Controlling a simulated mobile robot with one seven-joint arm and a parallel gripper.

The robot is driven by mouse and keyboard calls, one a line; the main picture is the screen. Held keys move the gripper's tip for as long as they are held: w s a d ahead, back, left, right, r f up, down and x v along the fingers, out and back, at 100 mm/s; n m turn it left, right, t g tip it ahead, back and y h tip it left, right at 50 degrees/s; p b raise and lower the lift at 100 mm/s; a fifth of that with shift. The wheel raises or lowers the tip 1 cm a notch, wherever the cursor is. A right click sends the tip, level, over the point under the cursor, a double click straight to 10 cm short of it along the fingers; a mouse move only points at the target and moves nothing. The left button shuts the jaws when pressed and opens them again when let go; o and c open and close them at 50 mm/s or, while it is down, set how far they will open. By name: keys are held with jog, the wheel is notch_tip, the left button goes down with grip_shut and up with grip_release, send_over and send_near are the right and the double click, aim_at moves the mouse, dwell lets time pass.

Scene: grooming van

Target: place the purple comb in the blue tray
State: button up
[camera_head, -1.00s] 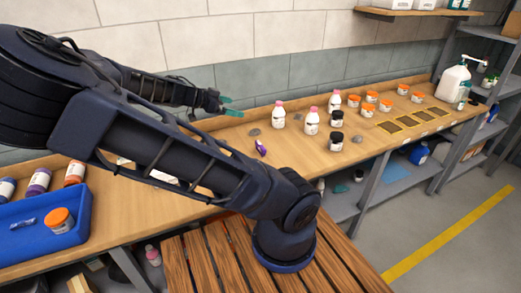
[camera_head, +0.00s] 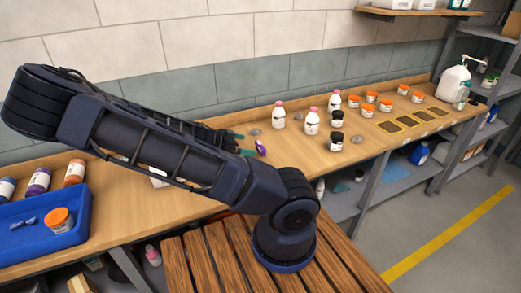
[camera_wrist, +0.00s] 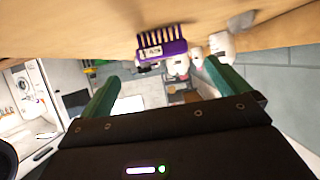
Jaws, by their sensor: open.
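The purple comb (camera_head: 261,148) lies on the wooden counter behind my arm. In the wrist view the comb (camera_wrist: 162,50) shows its teeth pointing up in the picture and a small label on its spine. My gripper (camera_head: 240,143) is open and empty, with its green fingertips just left of the comb. In the wrist view my gripper (camera_wrist: 162,75) has one finger on each side, and the comb appears ahead, between them. The blue tray (camera_head: 60,245) is at the far left of the counter. It holds an orange-lidded jar (camera_head: 59,220) and a small blue item (camera_head: 23,223).
Pink-capped bottles (camera_head: 279,116) and black-lidded jars (camera_head: 336,140) stand right of the comb. A grey disc (camera_head: 255,133) lies close behind it. Several bottles (camera_head: 39,181) stand behind the tray. Orange-lidded jars (camera_head: 369,108) and dark mats (camera_head: 407,121) are farther right.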

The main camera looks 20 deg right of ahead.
aim_at(260, 145)
jog(key=shift+r+x, duration=0.15)
jog(key=shift+x, duration=1.35)
jog(key=shift+r+x, duration=0.1)
jog(key=shift+x, duration=1.4)
jog(key=shift+w+d, duration=0.15)
jog(key=shift+w, duration=0.05)
jog(key=c, duration=1.1)
jog(key=shift+r, duration=0.1)
notch_tip(260, 145, up, 20)
jog(key=shift+f, duration=0.1)
